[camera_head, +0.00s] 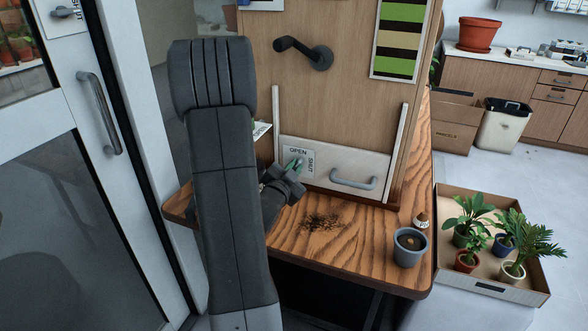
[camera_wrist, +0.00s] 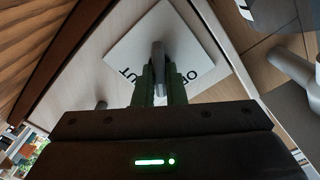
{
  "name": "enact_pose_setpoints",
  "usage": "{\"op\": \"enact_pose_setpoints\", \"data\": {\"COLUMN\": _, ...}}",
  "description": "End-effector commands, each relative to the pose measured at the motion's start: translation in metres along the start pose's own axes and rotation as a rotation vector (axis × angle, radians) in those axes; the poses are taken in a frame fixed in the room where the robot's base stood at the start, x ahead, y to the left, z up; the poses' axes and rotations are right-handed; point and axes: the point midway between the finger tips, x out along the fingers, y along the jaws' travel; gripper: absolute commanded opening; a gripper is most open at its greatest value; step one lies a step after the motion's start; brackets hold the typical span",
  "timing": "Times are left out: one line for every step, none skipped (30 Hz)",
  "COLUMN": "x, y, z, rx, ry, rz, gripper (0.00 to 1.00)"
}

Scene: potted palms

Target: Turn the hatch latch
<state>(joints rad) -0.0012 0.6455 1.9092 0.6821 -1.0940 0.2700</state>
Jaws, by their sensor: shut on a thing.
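The hatch (camera_head: 345,162) is a low white panel with a grey pull handle (camera_head: 353,184), set between two white rails in a wooden board. At its upper left is a label plate (camera_head: 309,152) reading OPEN along the top and SHUT down the right side; in the wrist view the plate (camera_wrist: 135,45) is partly covered. The grey latch lever (camera_wrist: 158,56) stands over the plate. My gripper (camera_wrist: 158,85) is shut on the lever with its green fingers on either side. In the head view my gripper (camera_head: 297,165) mostly hides the latch, so its exact angle is unclear there.
A dark peg handle (camera_head: 305,52) juts from the board above. Spilled soil (camera_head: 322,221), a grey pot (camera_head: 410,247) and a small bottle (camera_head: 421,218) are on the wooden bench (camera_head: 360,255). A tray of potted palms (camera_head: 520,296) stands right; a glass door is left.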

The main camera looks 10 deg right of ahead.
Motion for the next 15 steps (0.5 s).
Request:
{"op": "enact_pose_setpoints", "data": {"x": -0.0001, "y": 0.0001, "z": 0.0001, "rx": 0.002, "ry": 0.000, "rz": 0.000, "gripper": 0.00}}
{"op": "enact_pose_setpoints", "data": {"x": -0.0001, "y": 0.0002, "z": 0.0003, "rx": 0.005, "ry": 0.001, "rz": 0.000, "gripper": 0.00}}
{"op": "enact_pose_setpoints", "data": {"x": -0.0001, "y": 0.0005, "z": 0.0006, "rx": 0.010, "ry": 0.001, "rz": -0.001, "gripper": 0.00}}
{"op": "enact_pose_setpoints", "data": {"x": 0.0000, "y": 0.0007, "z": 0.0009, "rx": 0.015, "ry": 0.001, "rz": -0.001, "gripper": 0.00}}
{"op": "enact_pose_setpoints", "data": {"x": 0.0000, "y": 0.0010, "z": 0.0013, "rx": 0.022, "ry": 0.001, "rz": -0.001, "gripper": 0.00}}
{"op": "enact_pose_setpoints", "data": {"x": 0.0000, "y": 0.0014, "z": 0.0017, "rx": 0.033, "ry": 0.002, "rz": -0.001, "gripper": 0.00}}
{"op": "enact_pose_setpoints", "data": {"x": 0.0001, "y": 0.0017, "z": 0.0020, "rx": 0.044, "ry": 0.002, "rz": -0.001, "gripper": 0.00}}
{"op": "enact_pose_setpoints", "data": {"x": 0.0001, "y": 0.0019, "z": 0.0022, "rx": 0.055, "ry": 0.003, "rz": -0.002, "gripper": 0.00}}
{"op": "enact_pose_setpoints", "data": {"x": 0.0001, "y": 0.0023, "z": 0.0027, "rx": 0.074, "ry": 0.003, "rz": -0.002, "gripper": 0.00}}
{"op": "enact_pose_setpoints", "data": {"x": 0.0001, "y": 0.0028, "z": 0.0033, "rx": 0.091, "ry": 0.003, "rz": -0.002, "gripper": 0.00}}
{"op": "enact_pose_setpoints", "data": {"x": 0.0002, "y": 0.0032, "z": 0.0036, "rx": 0.109, "ry": 0.004, "rz": -0.002, "gripper": 0.00}}
{"op": "enact_pose_setpoints", "data": {"x": 0.0002, "y": 0.0035, "z": 0.0038, "rx": 0.135, "ry": 0.005, "rz": -0.002, "gripper": 0.00}}
{"op": "enact_pose_setpoints", "data": {"x": 0.0003, "y": 0.0040, "z": 0.0044, "rx": 0.157, "ry": 0.004, "rz": -0.002, "gripper": 0.00}}
{"op": "enact_pose_setpoints", "data": {"x": 0.0003, "y": 0.0042, "z": 0.0045, "rx": 0.179, "ry": 0.005, "rz": -0.003, "gripper": 0.00}}
{"op": "enact_pose_setpoints", "data": {"x": 0.0004, "y": 0.0044, "z": 0.0048, "rx": 0.213, "ry": 0.005, "rz": -0.004, "gripper": 0.00}}
